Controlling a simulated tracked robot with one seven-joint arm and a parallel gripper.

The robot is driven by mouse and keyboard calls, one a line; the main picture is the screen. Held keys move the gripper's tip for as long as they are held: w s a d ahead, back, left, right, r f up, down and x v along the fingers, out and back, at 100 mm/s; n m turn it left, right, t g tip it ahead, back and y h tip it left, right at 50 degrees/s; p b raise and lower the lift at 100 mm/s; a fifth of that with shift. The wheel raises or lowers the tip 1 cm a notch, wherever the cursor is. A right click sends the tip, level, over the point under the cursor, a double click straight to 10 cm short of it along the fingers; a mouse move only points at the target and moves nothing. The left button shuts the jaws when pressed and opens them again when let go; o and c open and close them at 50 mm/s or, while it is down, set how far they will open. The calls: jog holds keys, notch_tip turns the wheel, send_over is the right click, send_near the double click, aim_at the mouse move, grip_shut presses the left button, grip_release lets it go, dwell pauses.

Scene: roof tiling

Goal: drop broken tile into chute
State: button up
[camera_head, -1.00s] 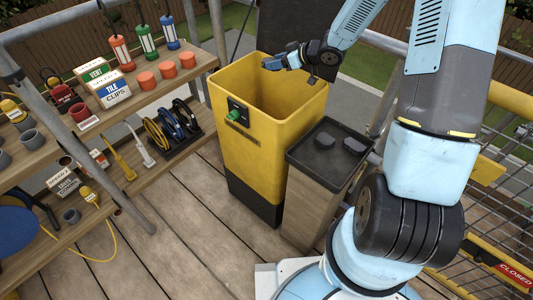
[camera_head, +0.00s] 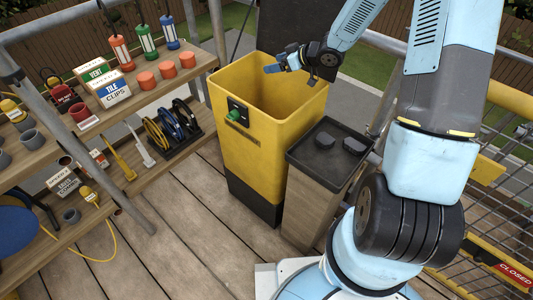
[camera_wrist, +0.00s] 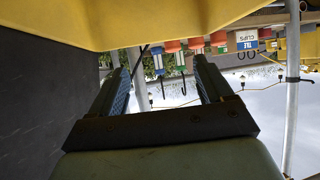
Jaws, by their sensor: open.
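The chute appears to be the tall yellow bin (camera_head: 255,147) with a black base and an open top, in the middle of the head view. My gripper (camera_head: 291,76) is over the bin's opening, near its back right rim. In the wrist view my gripper (camera_wrist: 163,82) has its two fingers spread with nothing between them. The yellow wall of the bin (camera_wrist: 150,22) fills the top of that view. No piece that I can make out as the broken tile shows; the bin's floor is hidden.
A stand with a black tray (camera_head: 318,160) holding two dark lumps is right of the bin. Wooden shelves (camera_head: 150,95) with cups, boxes and cable coils stand at left. Bare deck (camera_head: 170,230) lies in front. A mesh railing (camera_head: 500,200) is at right.

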jog(key=v, duration=1.3)
jog(key=shift+s+d, duration=0.2)
jog(key=shift+d, duration=0.1)
jog(key=shift+r, duration=0.2)
